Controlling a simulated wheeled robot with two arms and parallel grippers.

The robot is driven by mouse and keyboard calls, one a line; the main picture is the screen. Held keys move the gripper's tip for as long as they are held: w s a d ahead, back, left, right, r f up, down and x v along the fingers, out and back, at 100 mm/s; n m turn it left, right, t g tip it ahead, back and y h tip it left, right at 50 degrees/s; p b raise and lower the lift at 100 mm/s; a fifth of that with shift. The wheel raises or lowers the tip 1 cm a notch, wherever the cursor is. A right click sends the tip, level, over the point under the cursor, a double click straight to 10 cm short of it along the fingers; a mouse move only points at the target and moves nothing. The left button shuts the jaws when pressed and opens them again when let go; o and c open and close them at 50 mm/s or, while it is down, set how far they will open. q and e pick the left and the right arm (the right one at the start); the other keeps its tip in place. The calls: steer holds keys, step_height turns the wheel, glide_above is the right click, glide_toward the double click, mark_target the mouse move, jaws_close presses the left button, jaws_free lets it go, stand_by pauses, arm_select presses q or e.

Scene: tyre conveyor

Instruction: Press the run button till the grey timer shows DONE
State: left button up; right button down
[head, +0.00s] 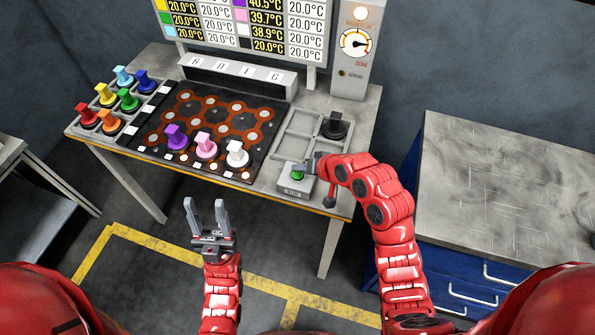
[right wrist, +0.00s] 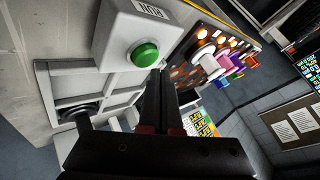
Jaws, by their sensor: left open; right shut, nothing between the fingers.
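The green run button (head: 297,175) sits on a small light grey box (head: 294,188) at the table's front right corner. In the right wrist view the button (right wrist: 145,53) stands out from its box (right wrist: 122,35). My right gripper (head: 308,166) is shut and empty, its tips (right wrist: 159,74) right beside the button's edge; I cannot tell whether they touch it. The grey timer (head: 355,45) stands at the table's back right, with a round dial, a needle, a red DONE mark and a pale lamp on top. My left gripper (head: 206,215) is open and empty, in front of the table.
A dark board with orange hexagons (head: 210,120) holds purple, pink and white pegs at its front. Several coloured pegs stand in a rack (head: 105,105) at left. A black peg (head: 335,126) stands in a grey tray (head: 298,135). A blue cabinet (head: 500,190) stands right.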

mark_target(300, 175)
steer(key=shift+r+p, duration=1.3)
steer(key=shift+r, duration=1.3)
steer(key=shift+w+f, duration=0.1)
steer(key=shift+f, duration=0.05)
